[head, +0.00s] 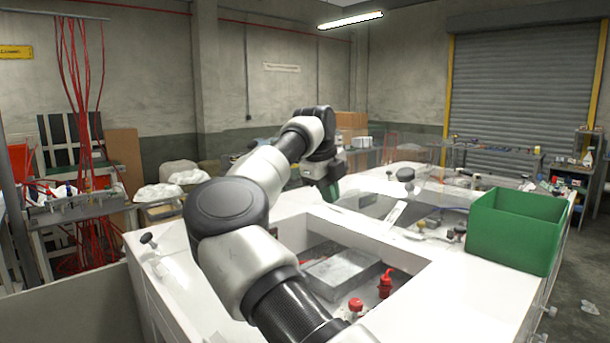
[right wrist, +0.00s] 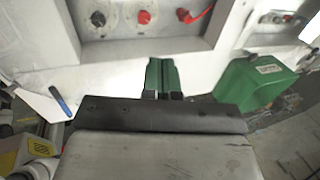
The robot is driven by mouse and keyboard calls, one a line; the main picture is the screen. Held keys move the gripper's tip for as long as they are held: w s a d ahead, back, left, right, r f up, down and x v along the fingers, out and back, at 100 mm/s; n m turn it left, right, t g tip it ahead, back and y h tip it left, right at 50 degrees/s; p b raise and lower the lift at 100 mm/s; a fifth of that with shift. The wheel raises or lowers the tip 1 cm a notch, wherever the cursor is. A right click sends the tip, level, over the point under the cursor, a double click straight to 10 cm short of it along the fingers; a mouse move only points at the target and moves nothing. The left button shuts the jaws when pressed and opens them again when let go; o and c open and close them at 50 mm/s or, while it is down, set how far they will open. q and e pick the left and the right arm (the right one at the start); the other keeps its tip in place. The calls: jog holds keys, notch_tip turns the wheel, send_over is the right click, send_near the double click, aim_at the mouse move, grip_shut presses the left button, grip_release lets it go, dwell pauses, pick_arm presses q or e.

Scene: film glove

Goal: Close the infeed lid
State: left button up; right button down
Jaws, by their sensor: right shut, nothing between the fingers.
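The white machine (head: 470,290) has a rectangular front opening with a grey metal block (head: 345,268) inside. A dark see-through panel (head: 372,204) lies in its top farther back. I cannot tell for certain which part is the infeed lid. My right gripper (head: 330,194) is beyond the front opening, left of the dark panel, partly hidden by my own arm. In the right wrist view its green fingers (right wrist: 162,72) are together and empty, over or near the white edge below the opening. Whether they touch it is unclear. My left gripper is out of view.
Red fittings (head: 386,283) sit in the front opening. Black knobs (head: 148,239) stand up from the top. Red cables hang at the left.

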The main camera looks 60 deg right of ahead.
pick_arm(q)
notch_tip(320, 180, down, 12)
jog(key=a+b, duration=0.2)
jog(key=b, duration=0.8)
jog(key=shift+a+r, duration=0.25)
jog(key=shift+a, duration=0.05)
pick_arm(e)
jog(key=s+d+f, duration=0.1)
jog(key=d+f, duration=0.1)
jog(key=f, duration=0.8)
jog(key=d+f+y, duration=0.1)
jog(key=d+f, duration=0.2)
jog(key=f, duration=0.8)
jog(key=shift+s+d, duration=0.3)
jog(key=shift+s, duration=0.05)
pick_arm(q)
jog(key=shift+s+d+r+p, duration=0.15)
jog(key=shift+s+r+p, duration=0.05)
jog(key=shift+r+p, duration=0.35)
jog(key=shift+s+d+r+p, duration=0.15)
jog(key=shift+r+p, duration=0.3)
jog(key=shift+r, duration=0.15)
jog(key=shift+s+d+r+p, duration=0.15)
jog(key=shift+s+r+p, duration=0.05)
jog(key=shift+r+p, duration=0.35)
pick_arm(e)
notch_tip(320, 180, up, 15)
jog(key=d, duration=0.2)
jog(key=shift+s+d, duration=0.2)
jog(key=shift+d, duration=0.2)
